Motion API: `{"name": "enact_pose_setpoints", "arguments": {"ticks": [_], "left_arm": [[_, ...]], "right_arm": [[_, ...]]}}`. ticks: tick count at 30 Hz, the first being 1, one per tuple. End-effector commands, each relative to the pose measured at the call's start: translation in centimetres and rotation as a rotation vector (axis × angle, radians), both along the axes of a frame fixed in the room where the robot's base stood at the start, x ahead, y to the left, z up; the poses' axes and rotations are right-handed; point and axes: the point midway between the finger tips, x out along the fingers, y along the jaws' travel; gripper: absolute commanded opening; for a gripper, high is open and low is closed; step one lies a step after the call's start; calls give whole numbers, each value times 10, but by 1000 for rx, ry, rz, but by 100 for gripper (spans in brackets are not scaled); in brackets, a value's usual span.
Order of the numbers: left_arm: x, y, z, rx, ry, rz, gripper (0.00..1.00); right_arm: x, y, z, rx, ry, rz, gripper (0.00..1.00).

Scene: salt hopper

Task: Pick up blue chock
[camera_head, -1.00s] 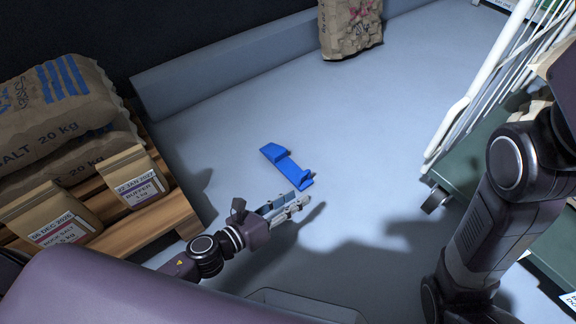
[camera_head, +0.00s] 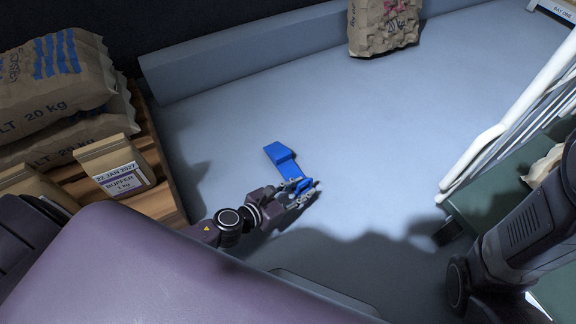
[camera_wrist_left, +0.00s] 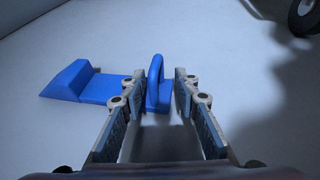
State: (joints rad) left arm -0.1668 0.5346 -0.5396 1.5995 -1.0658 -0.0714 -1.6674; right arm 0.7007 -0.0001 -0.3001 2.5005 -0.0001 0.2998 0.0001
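The blue chock (camera_head: 283,160) lies on the grey floor in the middle of the head view, with its wedge end away from me. My left gripper (camera_head: 309,190) is at its near end. In the left wrist view the chock (camera_wrist_left: 98,88) has its wedge at the left and an upright handle loop between the fingertips of my left gripper (camera_wrist_left: 158,88). The fingers are apart, with a gap visible on either side of the loop. My right arm shows at the right of the head view, but its gripper is not visible.
A wooden pallet (camera_head: 160,200) with salt sacks (camera_head: 55,80) and small bags stands at the left. A paper sack (camera_head: 383,28) stands at the back. A green cart (camera_head: 480,195) with white rails is at the right. The floor around the chock is clear.

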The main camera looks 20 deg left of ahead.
Motion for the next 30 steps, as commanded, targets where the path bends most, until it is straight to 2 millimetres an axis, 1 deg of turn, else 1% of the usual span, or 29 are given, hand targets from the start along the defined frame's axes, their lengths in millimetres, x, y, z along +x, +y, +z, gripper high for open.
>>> {"name": "enact_pose_setpoints", "arguments": {"ticks": [3,9,13,19,20,27,30], "left_arm": [[15,-6,-7,1,-4,-1,29],[34,-15,-15,0,-1,1,29],[38,-18,-16,0,0,-1,29],[38,-18,-16,-1,0,0,29],[38,-18,-16,-1,0,0,27],[38,-18,-16,-2,1,1,0],[38,-18,-16,-1,0,0,0]], "right_arm": [[0,0,-10,0,0,0,40],[0,0,-19,0,0,0,40],[0,0,-20,-1,0,0,40],[0,0,-19,-1,0,0,40],[0,0,-19,-1,0,0,40],[0,0,-19,-1,0,0,40],[0,0,-19,-1,0,0,40]]}}
